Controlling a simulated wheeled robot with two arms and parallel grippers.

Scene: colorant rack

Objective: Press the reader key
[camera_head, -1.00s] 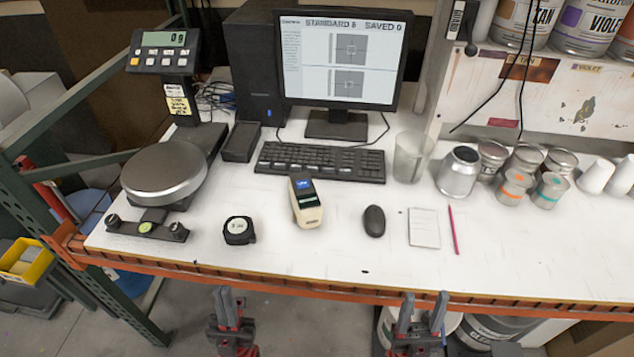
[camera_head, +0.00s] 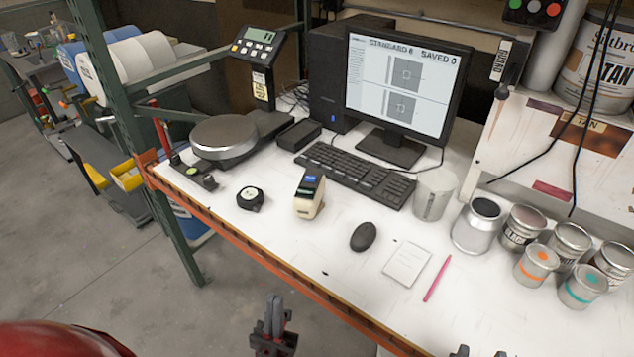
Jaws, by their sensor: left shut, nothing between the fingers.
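The reader, a small cream handheld device (camera_head: 308,198) with a dark top and a lit blue screen, stands on the white bench in front of the keyboard. Its key is too small to make out. My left gripper (camera_head: 273,308) is shut and empty, in front of the bench's front edge and well apart from the reader. My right gripper (camera_head: 481,352) shows only its tips at the bottom edge; they are apart with nothing visible between them.
A tape measure (camera_head: 250,198) lies left of the reader, and a mouse (camera_head: 363,236) lies right of it. The keyboard (camera_head: 355,173) and monitor (camera_head: 402,85) stand behind. The orange bench edge (camera_head: 270,260) lies between the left gripper and the reader.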

